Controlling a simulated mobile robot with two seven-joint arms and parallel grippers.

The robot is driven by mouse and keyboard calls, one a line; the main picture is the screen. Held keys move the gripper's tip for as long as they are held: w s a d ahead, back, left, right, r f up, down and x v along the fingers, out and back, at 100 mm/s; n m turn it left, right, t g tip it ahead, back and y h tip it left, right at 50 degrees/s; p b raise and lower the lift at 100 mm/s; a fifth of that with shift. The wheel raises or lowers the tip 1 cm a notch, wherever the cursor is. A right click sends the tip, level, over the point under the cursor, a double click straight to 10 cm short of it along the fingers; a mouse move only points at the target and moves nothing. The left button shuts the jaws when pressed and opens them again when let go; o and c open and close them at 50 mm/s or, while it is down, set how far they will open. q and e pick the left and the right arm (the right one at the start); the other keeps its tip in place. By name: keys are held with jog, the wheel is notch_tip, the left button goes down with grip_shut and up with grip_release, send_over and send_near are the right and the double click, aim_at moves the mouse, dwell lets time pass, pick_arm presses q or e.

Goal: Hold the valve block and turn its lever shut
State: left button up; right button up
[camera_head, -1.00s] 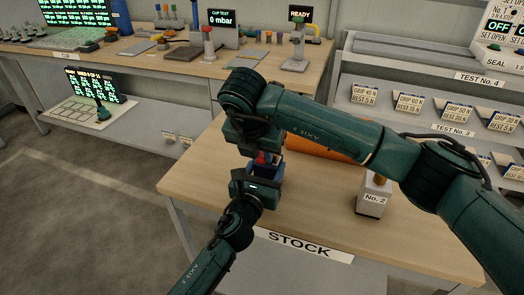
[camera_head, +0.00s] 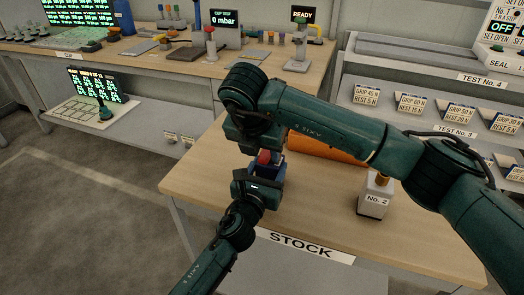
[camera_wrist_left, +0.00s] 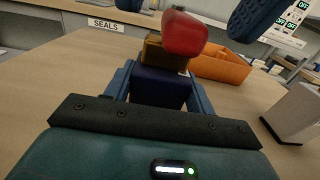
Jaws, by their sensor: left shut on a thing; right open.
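The valve block (camera_head: 270,171) is dark blue and stands at the stock table's left part. In the left wrist view the block (camera_wrist_left: 160,87) has a brass-coloured body (camera_wrist_left: 166,55) on top and a red lever (camera_wrist_left: 184,34) above that. The lever also shows in the head view (camera_head: 264,157). My left gripper (camera_wrist_left: 158,80) is shut on the block, one blue finger on each side. My right gripper comes down from above, close to the lever; one dark blue padded finger (camera_wrist_left: 255,18) shows to the right of the lever, apart from it.
An orange bin (camera_wrist_left: 222,68) lies behind the block, partly hidden by my right arm in the head view. A grey box marked No. 2 (camera_head: 371,207) stands to the right. The wooden table (camera_head: 310,215) is clear between them at the front.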

jog(key=v, duration=1.1)
jog(key=shift+s, duration=0.1)
pick_arm(q)
jog(key=o, duration=1.7)
